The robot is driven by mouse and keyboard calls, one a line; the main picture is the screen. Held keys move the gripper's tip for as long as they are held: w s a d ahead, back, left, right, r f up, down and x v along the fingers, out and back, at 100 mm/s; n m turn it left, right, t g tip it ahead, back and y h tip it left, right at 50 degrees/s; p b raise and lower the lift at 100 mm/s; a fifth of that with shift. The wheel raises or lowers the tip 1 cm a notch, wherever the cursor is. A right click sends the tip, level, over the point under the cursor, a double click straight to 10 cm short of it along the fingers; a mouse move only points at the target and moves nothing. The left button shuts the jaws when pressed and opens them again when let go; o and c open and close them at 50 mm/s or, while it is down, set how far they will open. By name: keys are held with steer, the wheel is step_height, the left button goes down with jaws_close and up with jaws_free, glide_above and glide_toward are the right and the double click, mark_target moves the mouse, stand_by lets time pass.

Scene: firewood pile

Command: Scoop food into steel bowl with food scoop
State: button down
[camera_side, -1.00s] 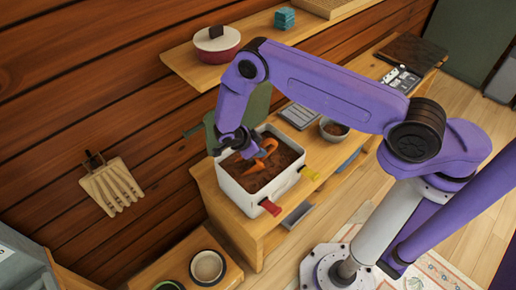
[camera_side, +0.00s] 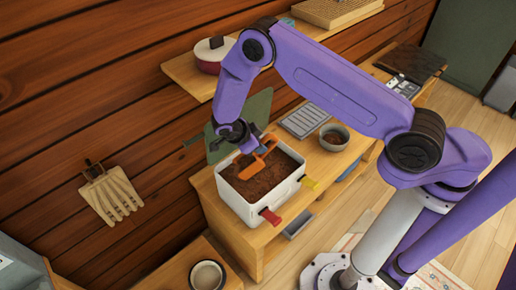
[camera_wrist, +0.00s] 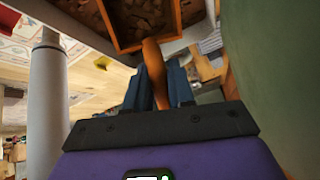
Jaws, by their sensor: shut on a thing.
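The orange food scoop (camera_side: 258,163) is in my gripper (camera_side: 243,146), over the white bin (camera_side: 241,208) of brown food (camera_side: 274,178). In the wrist view, the blue fingers (camera_wrist: 161,88) are shut on the scoop's handle (camera_wrist: 154,62). Brown lumps (camera_wrist: 140,18) show inside the scoop's orange rim at the top of that view. The steel bowl (camera_side: 346,135) stands on the wooden bench to the right of the bin, with some brown food in it.
A wooden shelf (camera_side: 190,77) with a red pot (camera_side: 209,65) is above. A small bowl (camera_side: 207,276) sits at the front.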

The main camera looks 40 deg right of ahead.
steer(key=shift+r, duration=3.2)
steer(key=shift+d, duration=0.25)
steer(key=s+d+f+m+g+y, duration=0.1)
steer(key=s+d+f+m, duration=0.2)
steer(key=d, duration=1.2)
steer(key=s+d+f+m+g+y, duration=0.1)
steer(key=s+d+f+m+g, duration=0.2)
steer(key=d, duration=1.1)
steer(key=s+d+f+m+y, duration=0.1)
steer(key=s+d+f+m, duration=0.2)
steer(key=d, duration=1.2)
steer(key=shift+w+a+f+g+h, duration=0.25)
steer(key=shift+w+a+g+h, duration=0.15)
steer(key=shift+w+g, duration=0.4)
steer(key=shift+w+a+f+g+h, duration=0.3)
steer(key=shift+w+a+g+h, duration=0.1)
steer(key=shift+w+g, duration=0.4)
steer(key=shift+w+a+f+g+h, duration=0.3)
steer(key=shift+w+g+h, duration=0.1)
steer(key=shift+w+g, duration=0.35)
steer(key=shift+s+r, duration=0.1)
